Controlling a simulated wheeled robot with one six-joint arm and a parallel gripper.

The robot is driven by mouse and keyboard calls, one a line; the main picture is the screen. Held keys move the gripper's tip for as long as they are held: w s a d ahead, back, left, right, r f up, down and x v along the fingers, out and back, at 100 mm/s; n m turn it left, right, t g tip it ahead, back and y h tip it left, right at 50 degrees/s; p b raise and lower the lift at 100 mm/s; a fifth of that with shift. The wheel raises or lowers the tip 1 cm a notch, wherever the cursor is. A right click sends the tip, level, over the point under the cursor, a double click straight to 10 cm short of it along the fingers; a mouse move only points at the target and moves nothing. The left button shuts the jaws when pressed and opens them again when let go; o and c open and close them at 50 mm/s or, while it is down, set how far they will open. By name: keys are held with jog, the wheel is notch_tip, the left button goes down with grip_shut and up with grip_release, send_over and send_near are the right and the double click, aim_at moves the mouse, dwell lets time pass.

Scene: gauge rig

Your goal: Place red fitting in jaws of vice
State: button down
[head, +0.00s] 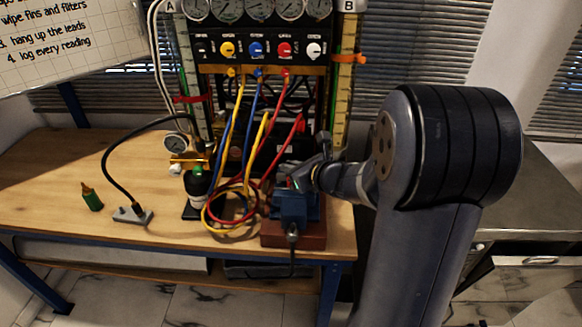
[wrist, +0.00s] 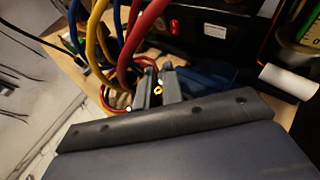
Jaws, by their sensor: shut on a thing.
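The blue vice (head: 294,208) stands on a red-brown block at the right front of the bench. It also shows as a blue shape behind the fingers in the wrist view (wrist: 212,80). My gripper (head: 300,178) is right over the vice in the head view. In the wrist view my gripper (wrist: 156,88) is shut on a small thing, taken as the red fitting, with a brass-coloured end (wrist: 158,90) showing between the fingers. Its red body is mostly hidden. I cannot tell whether it sits between the vice jaws or above them.
Red, yellow and blue leads (head: 236,150) hang close on the vice's left, near my fingers. The gauge panel (head: 256,50) rises behind. A green fitting (head: 91,197) and a grey block with a black cable (head: 132,215) are at left. The bench's front left is clear.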

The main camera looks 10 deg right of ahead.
jog(key=shift+f, duration=0.1)
jog(key=c, duration=1.5)
grip_release()
jog(key=shift+c, duration=0.2)
jog(key=shift+s+d+r, duration=0.1)
jog(key=shift+r, duration=0.15)
jog(key=v, duration=1.1)
jog(key=shift+s, duration=0.3)
jog(key=shift+d+r, duration=0.15)
